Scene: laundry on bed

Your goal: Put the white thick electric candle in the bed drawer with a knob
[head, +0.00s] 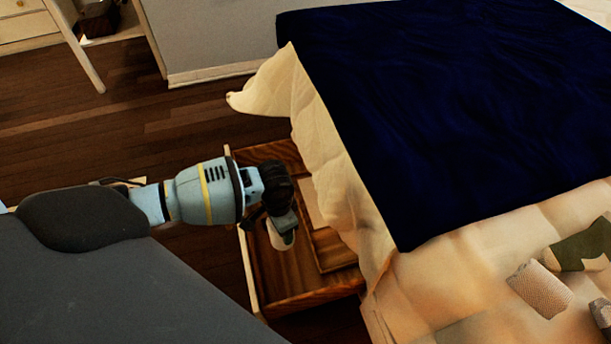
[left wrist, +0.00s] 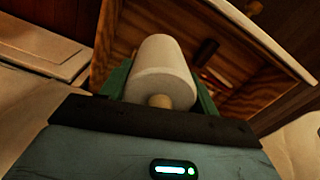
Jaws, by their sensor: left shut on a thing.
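The white thick candle (head: 282,239) is in my left gripper (head: 281,222), which points down over the open bed drawer. In the left wrist view the candle (left wrist: 162,68) sits between the green fingers, its round end pointing away from my palm. The wooden drawer (head: 305,303) is pulled out from under the bed. The candle is within the drawer's outline in the head view; I cannot tell whether it touches the bottom. The drawer's wooden inside also shows in the left wrist view (left wrist: 255,85). My right gripper is out of view.
The bed has a dark blue blanket (head: 450,110) and a cream cover (head: 335,150) hanging beside the drawer. Folded cloth items (head: 541,288) lie on the bed at the right.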

